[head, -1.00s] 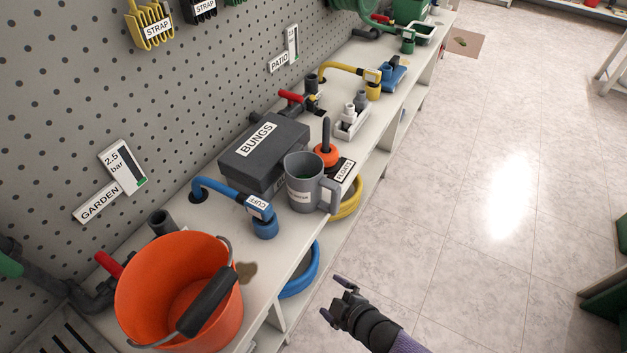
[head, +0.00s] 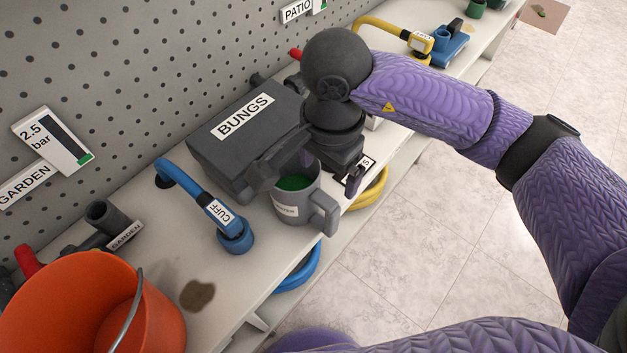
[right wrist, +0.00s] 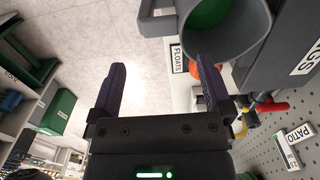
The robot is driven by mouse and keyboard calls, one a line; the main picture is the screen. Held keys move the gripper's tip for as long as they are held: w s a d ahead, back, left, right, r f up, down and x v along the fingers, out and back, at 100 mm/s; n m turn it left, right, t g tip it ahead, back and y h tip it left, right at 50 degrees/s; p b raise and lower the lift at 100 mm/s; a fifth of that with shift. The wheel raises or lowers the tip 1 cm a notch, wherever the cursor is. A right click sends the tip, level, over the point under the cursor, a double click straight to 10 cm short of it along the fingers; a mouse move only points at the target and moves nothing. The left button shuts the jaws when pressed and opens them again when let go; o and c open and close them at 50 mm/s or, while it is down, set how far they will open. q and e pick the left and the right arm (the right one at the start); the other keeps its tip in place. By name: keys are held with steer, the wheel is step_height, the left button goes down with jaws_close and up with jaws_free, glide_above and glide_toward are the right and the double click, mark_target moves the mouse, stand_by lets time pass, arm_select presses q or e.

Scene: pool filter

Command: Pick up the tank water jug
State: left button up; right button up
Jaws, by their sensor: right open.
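The tank water jug is the grey jug (head: 290,209) with a white label and green inside, upright on the bench's front edge. Its handle (head: 325,214) points right, towards the aisle. My right gripper (head: 308,180) is open above the jug, and its hand hides part of the rim. In the right wrist view the jug (right wrist: 230,38) is at the top right, with its handle (right wrist: 157,20) beyond the gap between the open fingertips (right wrist: 161,65). Nothing is held between the fingers. My left gripper is not in view.
A dark BUNGS box (head: 222,150) stands close behind the jug. A blue CUFF pipe (head: 232,232) is to its left, and an orange bucket (head: 150,310) is at the lower left. A FLOATS label (right wrist: 180,58) is near the jug. The floor aisle (head: 420,240) is clear.

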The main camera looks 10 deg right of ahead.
mark_target(325, 200)
steer(key=f+b, duration=0.1)
steer(key=f, duration=0.4)
steer(key=f+b, duration=0.1)
steer(key=f, duration=0.2)
steer(key=shift+s+a+f+b, duration=0.15)
steer(key=shift+s+b, duration=0.1)
steer(key=shift+b, duration=0.05)
steer(key=shift+f, duration=0.4)
steer(key=shift+c, duration=1.7)
steer(key=c, duration=1)
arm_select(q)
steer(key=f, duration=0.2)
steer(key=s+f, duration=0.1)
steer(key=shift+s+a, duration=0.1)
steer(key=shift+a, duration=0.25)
